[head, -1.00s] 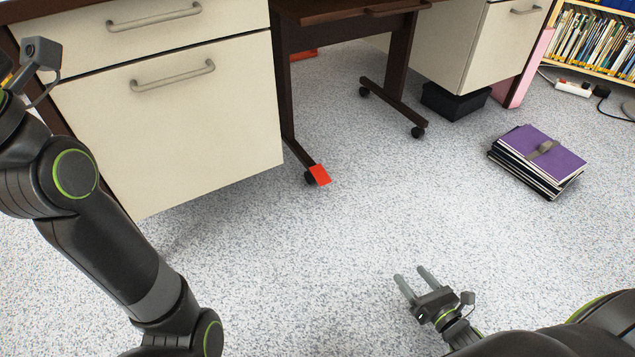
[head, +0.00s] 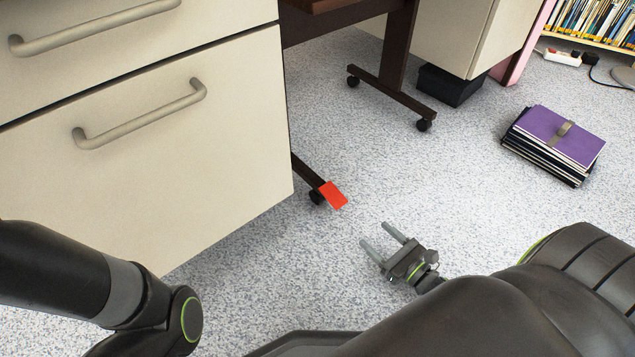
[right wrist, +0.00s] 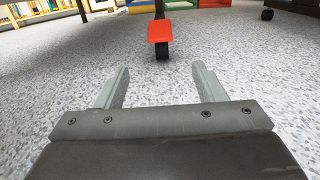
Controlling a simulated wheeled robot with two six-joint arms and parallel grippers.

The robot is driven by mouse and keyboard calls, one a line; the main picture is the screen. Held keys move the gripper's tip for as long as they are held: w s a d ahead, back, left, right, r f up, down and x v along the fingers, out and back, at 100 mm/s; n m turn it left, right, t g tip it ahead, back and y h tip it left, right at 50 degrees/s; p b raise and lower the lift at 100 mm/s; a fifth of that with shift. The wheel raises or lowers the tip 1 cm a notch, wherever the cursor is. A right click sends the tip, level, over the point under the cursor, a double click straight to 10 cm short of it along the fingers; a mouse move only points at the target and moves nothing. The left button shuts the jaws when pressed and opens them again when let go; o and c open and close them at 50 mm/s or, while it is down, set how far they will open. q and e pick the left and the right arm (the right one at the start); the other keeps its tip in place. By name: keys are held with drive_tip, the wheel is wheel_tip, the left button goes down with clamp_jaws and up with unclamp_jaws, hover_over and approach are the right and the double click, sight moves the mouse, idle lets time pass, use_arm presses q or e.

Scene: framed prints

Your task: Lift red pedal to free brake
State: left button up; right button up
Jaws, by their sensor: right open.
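The red pedal (head: 333,195) sits at the caster on the near end of the desk's dark foot bar, low over the floor. In the right wrist view the red pedal (right wrist: 160,31) is ahead of the fingers, roughly midway between them, with the black caster (right wrist: 162,50) below it. My right gripper (head: 375,238) is open and empty, to the right of and nearer than the pedal, apart from it. Its two fingers also show in the right wrist view (right wrist: 158,78). My left arm shows at the lower left of the head view, but its gripper is out of view.
A cream drawer cabinet (head: 180,140) stands close on the left of the pedal. The other foot bar (head: 395,95) is further back. A strapped stack with a purple top (head: 560,135) lies at the right. Speckled floor (head: 450,180) around the right gripper is clear.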

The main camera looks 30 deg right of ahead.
sight(337, 198)
drive_tip(key=shift+w, duration=0.35)
drive_tip(key=w+a+b, duration=0.1)
drive_tip(key=w, duration=0.4)
drive_tip(key=w+a+b, duration=0.1)
drive_tip(key=w+b, duration=0.1)
drive_tip(key=w, duration=0.3)
drive_tip(key=w+a+b, duration=0.1)
drive_tip(key=w+b, duration=0.1)
drive_tip(key=w, duration=0.3)
drive_tip(key=shift+a, duration=0.1)
drive_tip(key=shift+w+a+b, duration=0.15)
drive_tip(key=shift+w+b, duration=0.2)
drive_tip(key=shift+w, duration=0.35)
drive_tip(key=shift+c, duration=0.4)
